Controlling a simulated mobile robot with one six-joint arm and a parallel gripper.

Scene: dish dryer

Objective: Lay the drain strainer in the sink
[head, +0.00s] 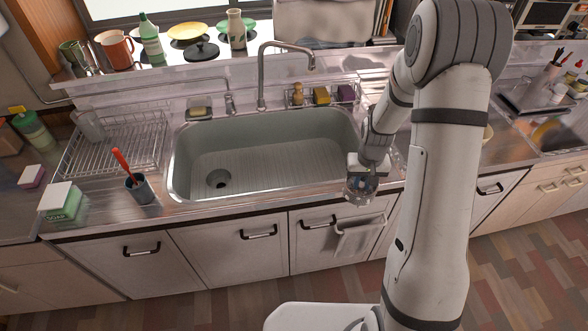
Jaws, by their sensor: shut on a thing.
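The sink (180,160) is a wide grey basin with a ribbed floor, set in the steel counter. Its dark round drain hole (218,178) is at the left of the basin floor and shows no cover. My gripper (361,194) is at the right front corner of the sink, over the front edge of the counter. It is shut on a small greyish thing, which looks like the drain strainer (358,200). The fingers and wrist partly hide it, and its details are too small to tell.
The tap (262,78) rises behind the sink and its spout reaches over the basin. A dish rack (115,145) stands on the left. A cup with a red-handled brush (141,190) and a soap box (62,202) stand at the left front. The basin is empty.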

